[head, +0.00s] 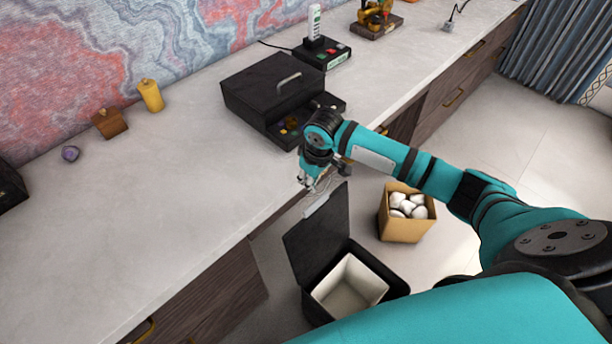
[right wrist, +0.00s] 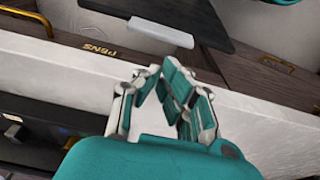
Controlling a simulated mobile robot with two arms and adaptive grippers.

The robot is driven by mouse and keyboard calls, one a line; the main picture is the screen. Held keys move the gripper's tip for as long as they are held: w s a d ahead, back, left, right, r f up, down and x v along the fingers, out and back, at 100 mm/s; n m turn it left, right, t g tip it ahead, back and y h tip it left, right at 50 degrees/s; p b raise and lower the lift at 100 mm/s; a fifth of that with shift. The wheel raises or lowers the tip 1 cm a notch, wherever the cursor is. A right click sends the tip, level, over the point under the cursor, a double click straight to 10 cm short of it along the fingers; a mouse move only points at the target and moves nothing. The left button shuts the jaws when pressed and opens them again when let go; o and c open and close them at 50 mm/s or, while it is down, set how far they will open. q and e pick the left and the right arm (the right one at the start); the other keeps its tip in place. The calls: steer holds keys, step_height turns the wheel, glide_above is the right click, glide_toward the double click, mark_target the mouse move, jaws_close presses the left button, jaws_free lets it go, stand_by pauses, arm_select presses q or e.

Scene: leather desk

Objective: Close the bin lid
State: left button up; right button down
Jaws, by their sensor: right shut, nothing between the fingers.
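The bin (head: 391,282) stands on the floor beside the desk, black outside with a white inner bucket (head: 350,287). Its black lid (head: 316,240) stands raised at the bin's left side, with a pale strip along the top edge. In the right wrist view the dark lid (right wrist: 185,10) and its pale strip (right wrist: 160,33) show at the top, beyond the fingers. My right gripper (head: 308,184) is shut and empty, just above the lid's top edge near the desk's front edge. It also shows in the right wrist view (right wrist: 160,72). My left gripper is not in view.
A cardboard box (head: 403,229) of white crumpled balls stands behind the bin. The near desktop is clear.

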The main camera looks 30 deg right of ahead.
step_height(320, 180, down, 7)
steer(key=w, duration=0.1)
steer(key=shift+w+a+f, duration=0.15)
steer(key=shift+a, duration=0.1)
stand_by(0.3)
